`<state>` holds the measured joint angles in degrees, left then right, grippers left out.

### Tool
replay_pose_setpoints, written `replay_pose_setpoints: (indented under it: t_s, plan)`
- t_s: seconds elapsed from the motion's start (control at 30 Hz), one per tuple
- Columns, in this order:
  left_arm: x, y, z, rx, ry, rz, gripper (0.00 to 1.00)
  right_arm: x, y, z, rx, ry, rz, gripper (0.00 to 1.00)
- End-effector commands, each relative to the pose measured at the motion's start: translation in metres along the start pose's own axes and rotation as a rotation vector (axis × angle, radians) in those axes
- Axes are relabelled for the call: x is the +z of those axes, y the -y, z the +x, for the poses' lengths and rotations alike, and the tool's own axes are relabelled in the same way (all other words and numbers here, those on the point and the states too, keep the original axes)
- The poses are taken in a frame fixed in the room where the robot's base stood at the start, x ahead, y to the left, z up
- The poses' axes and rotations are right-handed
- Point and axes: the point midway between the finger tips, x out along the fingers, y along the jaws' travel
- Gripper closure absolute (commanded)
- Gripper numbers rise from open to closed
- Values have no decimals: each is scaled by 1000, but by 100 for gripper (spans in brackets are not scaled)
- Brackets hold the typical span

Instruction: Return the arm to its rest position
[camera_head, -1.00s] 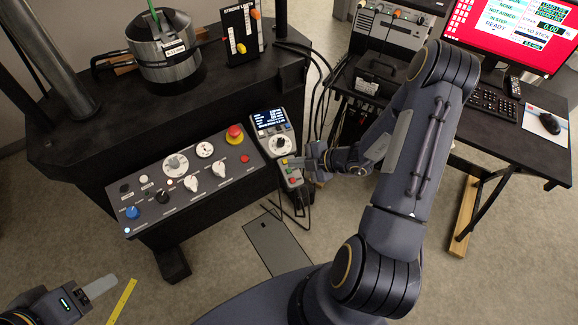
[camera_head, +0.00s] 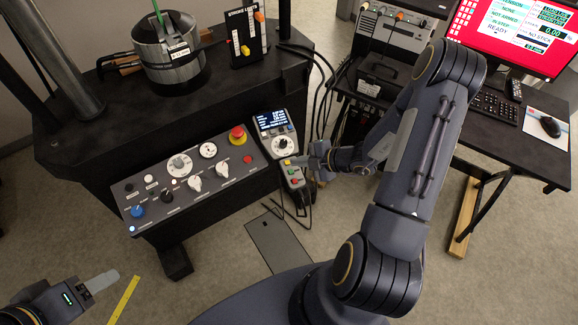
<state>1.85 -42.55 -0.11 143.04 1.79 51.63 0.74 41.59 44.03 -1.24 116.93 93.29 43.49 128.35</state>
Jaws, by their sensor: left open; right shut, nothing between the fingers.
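My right arm (camera_head: 425,150) comes in from the lower right, bends at a high elbow and reaches back to the left. Its gripper (camera_head: 290,162) is shut and empty at the handheld controller, by the coloured buttons; I cannot tell whether it touches them. The controller (camera_head: 276,133) has a lit screen and a white knob and stands at the right end of the control panel. My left gripper (camera_head: 100,283) is at the lower left, over the floor, away from the machine. Its fingers show edge-on, as one grey plate.
The black machine frame (camera_head: 75,155) carries a control panel (camera_head: 150,178) with knobs and a red emergency button (camera_head: 238,134). A metal cylinder (camera_head: 170,60) stands on it. A desk (camera_head: 520,150) with monitor (camera_head: 510,35) is at the right. Cables hang behind my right gripper. The floor in front is open.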

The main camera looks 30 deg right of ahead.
Motion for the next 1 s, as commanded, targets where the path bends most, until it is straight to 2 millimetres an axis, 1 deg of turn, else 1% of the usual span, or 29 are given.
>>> replay_pose_setpoints:
  t_s: [0.27, 0.37, 0.43, 0.47, 0.53, 0.57, 0.6, 0.67, 0.7, 0.77, 0.8, 0.87, 0.9, 0.93, 0.97, 1.0]
  plan:
    - [0, 0, 0, 0, 0, 0, 46, -1, -2, 0, 0, -2, -12, 100]
    - [0, 0, 0, 0, 0, 0, 46, -14, -15, -6, 0, -27, -145, 100]
    - [0, 0, 1, 0, 0, 0, 46, -35, -32, -15, 0, -66, -357, 100]
    - [0, 0, 1, 0, 0, 0, 46, -46, -41, -20, 0, -87, -478, 100]
    - [1, 1, 2, 0, 0, 0, 46, -80, -59, -35, 3, -149, -821, 100]
    - [1, 1, 2, 0, 0, 0, 46, -96, -66, -43, 7, -178, -984, 100]
    - [1, 1, 3, 0, 0, 0, 46, -118, -72, -54, 14, -218, -1206, 100]
    - [2, 2, 4, 0, 0, 0, 46, -147, -76, -72, 25, -276, -1539, 100]
    - [2, 2, 4, 0, 0, 0, 46, -165, -77, -83, 35, -313, -1759, 100]
    - [2, 2, 5, 0, 0, 0, 46, -190, -74, -101, 51, -372, -2088, 100]
    - [3, 2, 5, 0, 0, 0, 46, -203, -71, -113, 62, -412, -2304, 100]
    - [3, 3, 6, 0, 0, 0, 46, -221, -63, -131, 77, -472, -2628, 100]
    - [3, 3, 6, 0, 0, 0, 46, -230, -57, -143, 86, -517, -2841, 100]
    - [3, 3, 7, 0, 0, 0, 46, -236, -52, -152, 91, -552, -2998, 100]
    - [4, 3, 7, 0, 0, 0, 46, -240, -47, -160, -91, 565, 3023, 100]
    - [4, 3, 7, 0, 0, 0, 46, -244, -40, -170, -80, 541, 2822, 100]
